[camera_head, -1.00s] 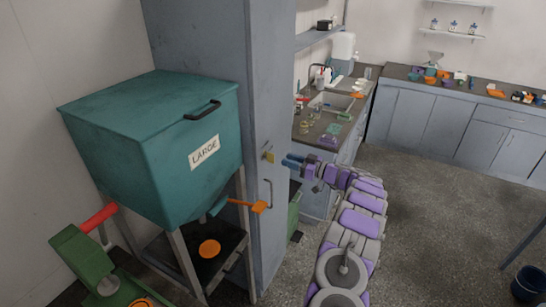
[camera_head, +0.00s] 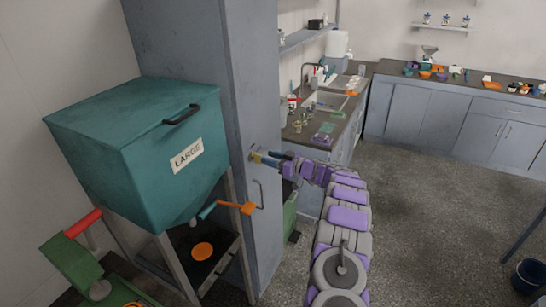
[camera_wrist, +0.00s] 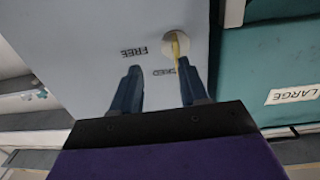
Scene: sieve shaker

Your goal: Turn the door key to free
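The door key (camera_wrist: 174,47) is a thin yellow piece in a round pale lock plate (camera_wrist: 180,38) on the grey door (camera_wrist: 100,30). In the head view the yellow key (camera_head: 255,157) shows on the tall grey cabinet (camera_head: 235,80). My gripper (camera_wrist: 158,66) is open, with two dark blue fingers. The key lies just beyond the fingertips, closer to the right finger; contact cannot be told.
A teal bin (camera_head: 110,150) marked "LARGE" stands left of the cabinet, with an orange lever (camera_head: 238,208) low on it. A door handle (camera_head: 260,195) is below the lock. A sink counter (camera_head: 310,130) is behind my arm.

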